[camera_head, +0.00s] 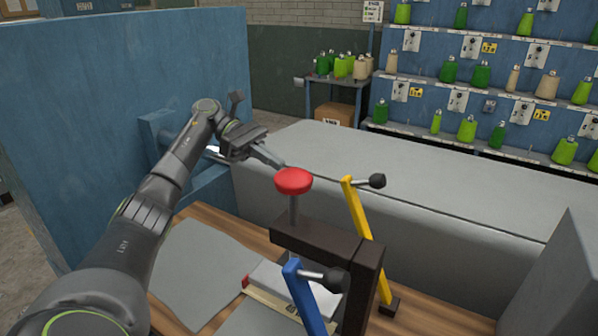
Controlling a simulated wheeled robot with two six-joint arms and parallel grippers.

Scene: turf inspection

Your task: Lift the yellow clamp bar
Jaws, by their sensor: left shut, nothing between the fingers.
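The yellow clamp bar (365,226) stands tilted to the right of a dark clamp frame (370,262). A black ball-ended handle (376,181) sticks out to the right from its top. Its foot is at a small dark block on the table. My left gripper (281,165) reaches in from the left. It is shut and empty, its tips just above and left of a red knob (293,181) on a grey post. It is apart from the yellow bar, to its left. Whether the tips touch the red knob I cannot tell. My right gripper is not in view.
A blue bar (304,292) with a black-tipped handle stands at the front. Grey sheets (204,262) and a white block lie on the wooden table (445,318). A grey padded bench (420,185) runs behind. A blue panel (75,120) stands left; bottle shelves are at the back.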

